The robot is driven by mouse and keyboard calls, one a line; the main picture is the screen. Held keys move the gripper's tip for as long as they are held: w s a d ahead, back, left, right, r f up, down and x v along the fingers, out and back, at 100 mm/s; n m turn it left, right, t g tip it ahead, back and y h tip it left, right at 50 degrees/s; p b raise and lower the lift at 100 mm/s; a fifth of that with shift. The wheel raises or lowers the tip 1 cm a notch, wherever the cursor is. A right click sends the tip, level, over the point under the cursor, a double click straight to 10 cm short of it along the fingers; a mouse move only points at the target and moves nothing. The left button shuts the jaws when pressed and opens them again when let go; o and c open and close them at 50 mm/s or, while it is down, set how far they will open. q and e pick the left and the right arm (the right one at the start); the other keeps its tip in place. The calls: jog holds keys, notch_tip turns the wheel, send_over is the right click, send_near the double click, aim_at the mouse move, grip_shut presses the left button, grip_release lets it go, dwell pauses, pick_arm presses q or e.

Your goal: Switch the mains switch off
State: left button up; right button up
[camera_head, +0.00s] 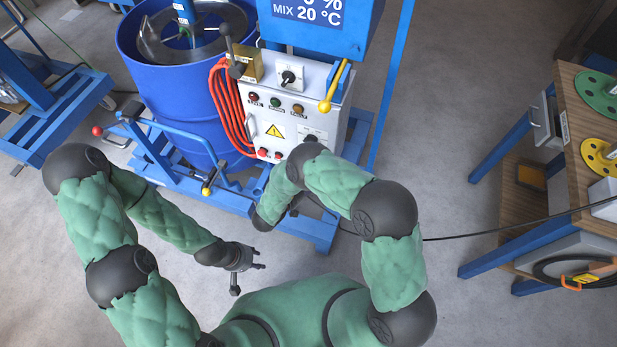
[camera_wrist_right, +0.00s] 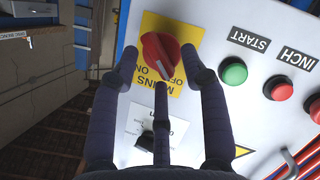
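The mains switch (camera_wrist_right: 160,48) is a red rotary knob on a yellow plate (camera_wrist_right: 186,30) lettered MAINS and ON in the right wrist view. I cannot tell whether any finger touches the knob. My left gripper (camera_head: 247,275) is open and empty above the floor, away from the machine.
The white control box (camera_head: 338,105) carries lamps, buttons and a black selector (camera_head: 289,77). A green START button (camera_wrist_right: 233,71) and a red INCH button (camera_wrist_right: 278,88) sit right of the switch. A blue drum (camera_head: 165,75) stands left; a wooden workbench (camera_head: 566,130) stands right.

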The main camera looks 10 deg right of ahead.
notch_tip(320, 180, up, 10)
dwell(0.7)
dwell(0.4)
